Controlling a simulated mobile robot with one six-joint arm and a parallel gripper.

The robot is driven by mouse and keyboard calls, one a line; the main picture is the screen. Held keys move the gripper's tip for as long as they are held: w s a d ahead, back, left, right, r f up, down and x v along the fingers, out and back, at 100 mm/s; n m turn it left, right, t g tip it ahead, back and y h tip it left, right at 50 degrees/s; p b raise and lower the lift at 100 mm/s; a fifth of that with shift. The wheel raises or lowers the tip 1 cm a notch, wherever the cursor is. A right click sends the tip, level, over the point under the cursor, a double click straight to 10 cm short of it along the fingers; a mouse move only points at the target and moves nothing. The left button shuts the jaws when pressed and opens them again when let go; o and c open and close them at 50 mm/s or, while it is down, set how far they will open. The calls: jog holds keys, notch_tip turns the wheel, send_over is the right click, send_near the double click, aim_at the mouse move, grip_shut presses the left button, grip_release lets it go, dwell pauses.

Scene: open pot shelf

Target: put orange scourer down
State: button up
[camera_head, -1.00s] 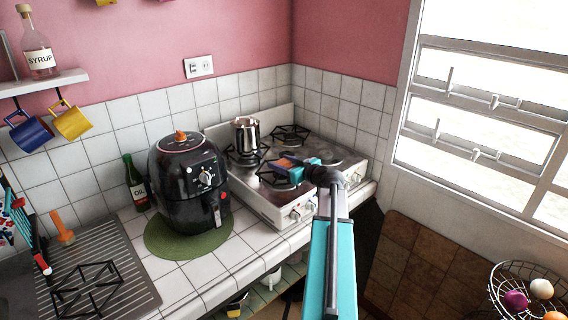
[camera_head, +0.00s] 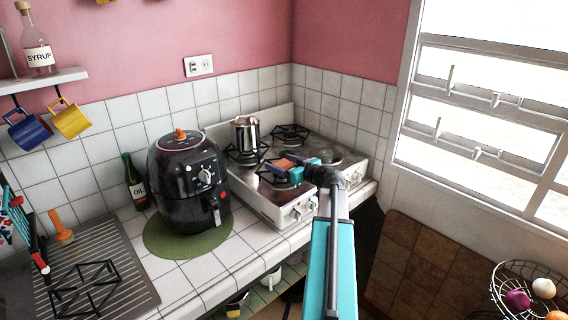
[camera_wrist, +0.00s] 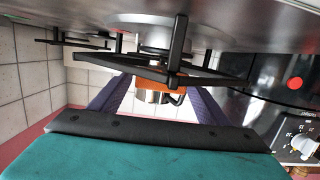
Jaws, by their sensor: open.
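The orange scourer (camera_head: 285,164) is a small orange block at the front-left burner of the stove. In the wrist view the orange scourer (camera_wrist: 146,81) shows between my fingers, partly covered by the black pot support (camera_wrist: 165,70). It appears to rest on that burner's support, though the contact is hard to see. My gripper (camera_head: 290,170) reaches over the stove from the front right. In the wrist view my gripper (camera_wrist: 150,95) has its two purple fingers spread either side of the scourer, apart from each other.
The white stove (camera_head: 330,193) also carries a metal moka pot (camera_head: 246,136) on a back-left burner. A black air fryer (camera_head: 187,190) stands close to the left on a green mat (camera_head: 165,244). A tiled wall rises behind. The stove's right side looks clear.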

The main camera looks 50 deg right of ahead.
jog(key=shift+r+p, duration=0.5)
jog(key=shift+p, duration=0.4)
jog(key=shift+s+f, duration=0.15)
jog(key=shift+s, duration=0.15)
jog(key=s+b, duration=0.1)
jog(key=s, duration=0.2)
jog(key=s+r+b, duration=0.1)
jog(key=s+b, duration=0.1)
jog(key=s, duration=0.2)
jog(key=s+a+r+b, duration=0.1)
jog(key=s, duration=0.3)
jog(key=shift+s+r, duration=0.1)
jog(key=shift+s, duration=0.1)
